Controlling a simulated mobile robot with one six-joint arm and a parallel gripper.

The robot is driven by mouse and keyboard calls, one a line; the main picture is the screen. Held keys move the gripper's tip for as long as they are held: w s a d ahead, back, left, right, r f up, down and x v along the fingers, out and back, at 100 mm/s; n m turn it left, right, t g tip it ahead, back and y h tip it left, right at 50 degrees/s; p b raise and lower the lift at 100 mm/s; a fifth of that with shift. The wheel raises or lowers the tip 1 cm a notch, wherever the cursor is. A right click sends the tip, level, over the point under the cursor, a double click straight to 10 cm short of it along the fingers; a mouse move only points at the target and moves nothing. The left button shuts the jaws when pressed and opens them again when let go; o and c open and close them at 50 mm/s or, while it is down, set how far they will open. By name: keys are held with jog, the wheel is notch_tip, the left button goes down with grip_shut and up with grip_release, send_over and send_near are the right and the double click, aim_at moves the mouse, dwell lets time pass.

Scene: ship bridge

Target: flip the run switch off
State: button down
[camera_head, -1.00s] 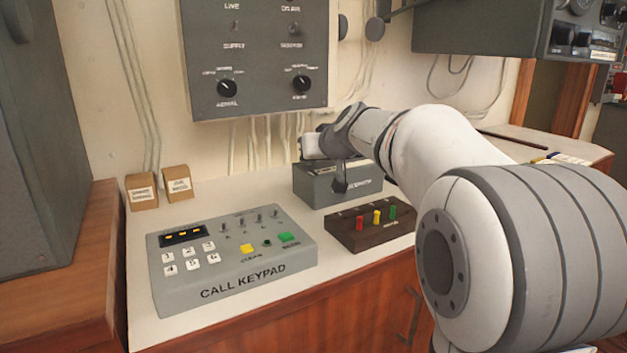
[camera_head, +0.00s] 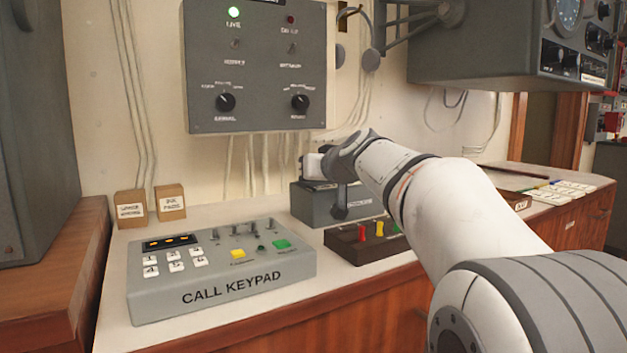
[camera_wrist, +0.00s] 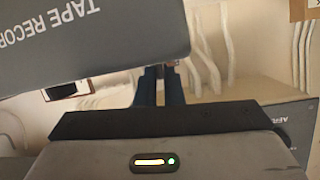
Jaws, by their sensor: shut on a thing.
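The grey tape recorder (camera_head: 318,205) stands on the counter behind the small dark box. In the wrist view its lettered face (camera_wrist: 100,40) hangs upside down at top left. My gripper (camera_head: 316,168) is at the top of the tape recorder in the head view, with its fingertips hard to make out. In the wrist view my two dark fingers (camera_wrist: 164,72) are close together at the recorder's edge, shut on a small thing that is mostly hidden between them. It looks like the run switch, but no label for it can be read.
The call keypad (camera_head: 222,272) lies at the front left of the counter. The dark box with red, yellow and green levers (camera_head: 368,248) sits under my arm. Two small labelled boxes (camera_head: 150,206) stand near the wall. A grey panel (camera_head: 258,75) hangs above.

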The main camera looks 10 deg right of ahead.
jog(key=c, duration=1.6)
grip_release()
jog(key=shift+o, duration=0.2)
jog(key=p+v, duration=0.1)
jog(key=v, duration=0.6)
jog(key=shift+s, duration=0.35)
jog(key=shift+d+r+p, duration=0.1)
jog(key=shift+r+p, duration=0.1)
jog(key=shift+p, duration=0.1)
